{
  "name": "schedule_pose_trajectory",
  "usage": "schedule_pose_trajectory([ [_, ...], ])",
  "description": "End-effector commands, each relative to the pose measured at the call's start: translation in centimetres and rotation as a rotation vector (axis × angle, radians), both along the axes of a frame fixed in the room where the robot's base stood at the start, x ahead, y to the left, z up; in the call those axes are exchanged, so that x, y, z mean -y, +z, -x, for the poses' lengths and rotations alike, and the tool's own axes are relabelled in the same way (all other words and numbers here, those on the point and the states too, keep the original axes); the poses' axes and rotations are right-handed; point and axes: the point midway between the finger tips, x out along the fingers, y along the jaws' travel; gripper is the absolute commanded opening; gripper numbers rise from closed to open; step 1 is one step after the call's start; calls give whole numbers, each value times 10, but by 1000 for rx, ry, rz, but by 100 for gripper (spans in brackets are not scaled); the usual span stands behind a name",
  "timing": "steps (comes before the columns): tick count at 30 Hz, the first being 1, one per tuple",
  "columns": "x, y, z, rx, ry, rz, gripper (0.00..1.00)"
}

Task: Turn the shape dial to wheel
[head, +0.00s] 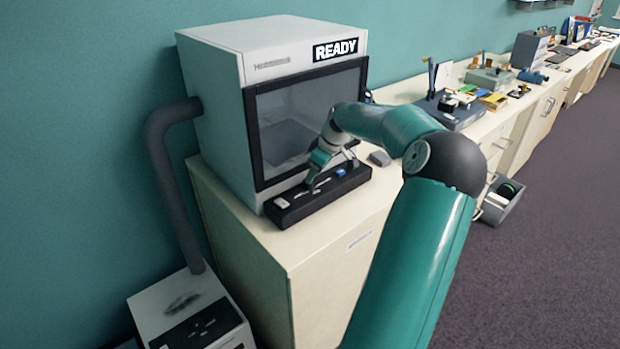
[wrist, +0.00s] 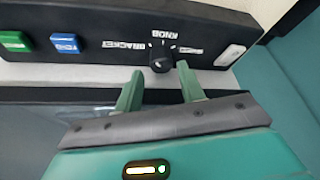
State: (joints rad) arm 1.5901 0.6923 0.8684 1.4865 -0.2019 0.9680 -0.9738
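The shape dial (wrist: 160,56) is a small black knob on the black control panel (wrist: 100,20). In the wrist view the panel appears upside down, with labels BRACKET and KNOB and a third, blurred label around the dial. I cannot tell for sure which label the dial points to. My gripper (wrist: 159,80) is open, its two green fingers apart just short of the dial, one to each side of it. No contact shows. In the head view my gripper (head: 314,172) is over the panel (head: 325,198), and the dial is hidden there.
The panel sits before a grey machine (head: 215,100) with a dark window and a READY sign (head: 335,49). A green button (wrist: 15,41), a blue button (wrist: 65,43) and a white piece (wrist: 230,55) are on the panel. A grey object (head: 380,158) lies to the right.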

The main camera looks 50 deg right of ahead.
Motion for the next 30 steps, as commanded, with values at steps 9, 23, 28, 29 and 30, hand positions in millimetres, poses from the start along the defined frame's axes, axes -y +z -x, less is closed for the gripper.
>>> schedule_pose_trajectory([
  [9, -5, -28, -15, -1, 4, -1, 39],
  [23, -5, -28, -15, 0, 3, 0, 8],
  [28, -5, -27, -15, 1, -9, 0, 8],
  [29, -5, -27, -15, 1, -13, 1, 8],
  [30, -5, -27, -16, 1, -22, 1, 8],
])
